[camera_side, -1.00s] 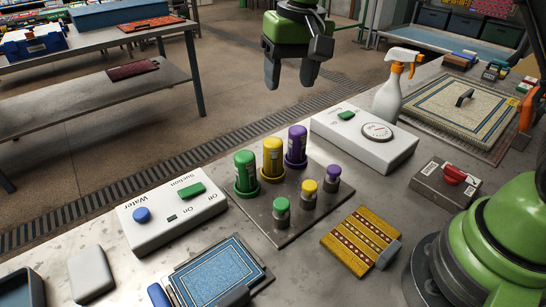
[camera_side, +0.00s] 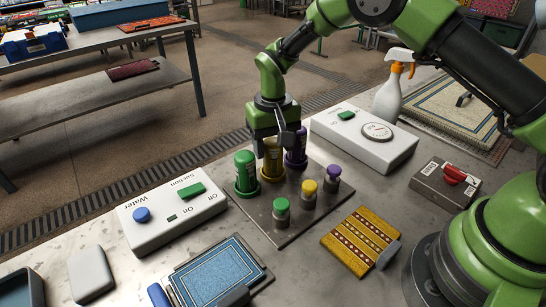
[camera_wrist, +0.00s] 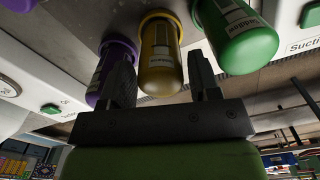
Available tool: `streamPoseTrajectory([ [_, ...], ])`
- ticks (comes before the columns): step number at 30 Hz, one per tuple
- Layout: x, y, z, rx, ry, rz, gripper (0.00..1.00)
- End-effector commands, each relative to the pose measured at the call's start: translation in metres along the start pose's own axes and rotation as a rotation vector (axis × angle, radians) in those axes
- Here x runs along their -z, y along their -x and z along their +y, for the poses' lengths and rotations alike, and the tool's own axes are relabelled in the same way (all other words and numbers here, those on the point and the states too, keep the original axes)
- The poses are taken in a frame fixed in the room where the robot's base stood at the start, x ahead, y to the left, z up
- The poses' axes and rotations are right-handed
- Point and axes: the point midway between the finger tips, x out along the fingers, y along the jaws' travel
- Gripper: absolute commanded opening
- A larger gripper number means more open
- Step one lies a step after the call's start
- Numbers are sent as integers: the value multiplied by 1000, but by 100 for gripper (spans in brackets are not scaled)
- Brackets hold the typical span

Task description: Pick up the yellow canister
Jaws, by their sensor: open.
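The tall yellow canister (camera_side: 271,172) stands upright in the back row of a dark metal plate, between a green canister (camera_side: 245,172) and a purple canister (camera_side: 296,158). My gripper (camera_side: 271,150) points down at its upper part, hiding its top in the side view. In the wrist view my gripper (camera_wrist: 161,78) is open, with one finger on each side of the yellow canister (camera_wrist: 160,62). A gap shows at each side of the canister. The purple (camera_wrist: 112,68) and green (camera_wrist: 235,38) canisters are just outside the fingers.
Small green (camera_side: 281,212), yellow (camera_side: 309,194) and purple (camera_side: 333,179) canisters stand in the plate's front row. White control boxes lie to the left (camera_side: 172,215) and right (camera_side: 365,143). A spray bottle (camera_side: 390,95) stands behind the right box.

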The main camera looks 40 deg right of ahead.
Motion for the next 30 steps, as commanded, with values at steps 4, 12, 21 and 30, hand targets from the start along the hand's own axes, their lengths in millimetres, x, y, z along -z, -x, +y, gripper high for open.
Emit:
streamPoseTrajectory([
  [4,0,-18,0,2,1,0,56],
  [12,0,-20,0,3,0,2,56],
  [21,0,-20,0,3,1,2,14],
  [30,1,3,-1,4,1,8,14],
])
